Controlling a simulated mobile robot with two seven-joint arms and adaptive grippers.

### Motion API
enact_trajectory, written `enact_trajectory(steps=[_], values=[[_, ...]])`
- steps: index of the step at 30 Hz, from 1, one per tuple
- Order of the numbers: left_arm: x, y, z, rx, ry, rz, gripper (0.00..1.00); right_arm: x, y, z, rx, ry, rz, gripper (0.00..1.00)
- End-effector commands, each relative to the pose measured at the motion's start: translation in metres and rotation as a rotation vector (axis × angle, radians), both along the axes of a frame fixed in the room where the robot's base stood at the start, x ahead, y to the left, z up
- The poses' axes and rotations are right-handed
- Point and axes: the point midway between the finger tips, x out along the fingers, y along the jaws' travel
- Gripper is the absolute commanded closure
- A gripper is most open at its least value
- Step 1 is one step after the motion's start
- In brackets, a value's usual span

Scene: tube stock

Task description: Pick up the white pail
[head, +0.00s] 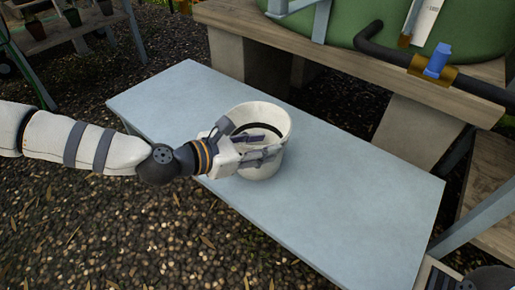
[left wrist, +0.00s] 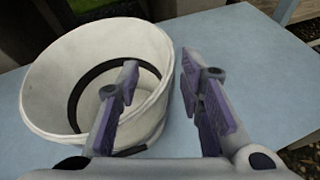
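The white pail (head: 264,172) stands upright on the pale blue table (head: 350,200). Its open top and a dark curved band inside it show in the left wrist view (left wrist: 58,72). My left gripper (head: 260,146) reaches in from the left at the pail's rim. In the left wrist view my left gripper (left wrist: 160,72) is open. One finger is over or inside the pail's mouth, the other is outside to the right, with the pail's wall between them. A gap shows between the wall and the outer finger. My right gripper is not in view.
A wooden bench (head: 300,45) with a green tank (head: 345,25), a dark pipe and a blue-handled valve (head: 437,60) stands behind the table. Gravel (head: 110,235) lies in front. The table's right half is clear.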

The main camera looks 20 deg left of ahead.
Motion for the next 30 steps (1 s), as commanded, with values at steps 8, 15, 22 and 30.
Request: enact_trajectory(steps=[8, 15, 22, 30], values=[[0.012, -0.008, -0.006, 0.000, 0.000, 0.001, 0.66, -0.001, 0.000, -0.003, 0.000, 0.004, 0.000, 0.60], [0.012, -0.008, -0.006, 0.001, 0.000, 0.001, 1.00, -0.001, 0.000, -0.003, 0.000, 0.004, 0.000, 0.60], [0.012, -0.008, -0.006, 0.001, -0.002, 0.000, 1.00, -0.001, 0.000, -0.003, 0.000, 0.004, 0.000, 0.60], [0.012, -0.008, 0.004, 0.001, -0.005, 0.000, 1.00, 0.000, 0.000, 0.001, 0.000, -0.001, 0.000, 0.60]])
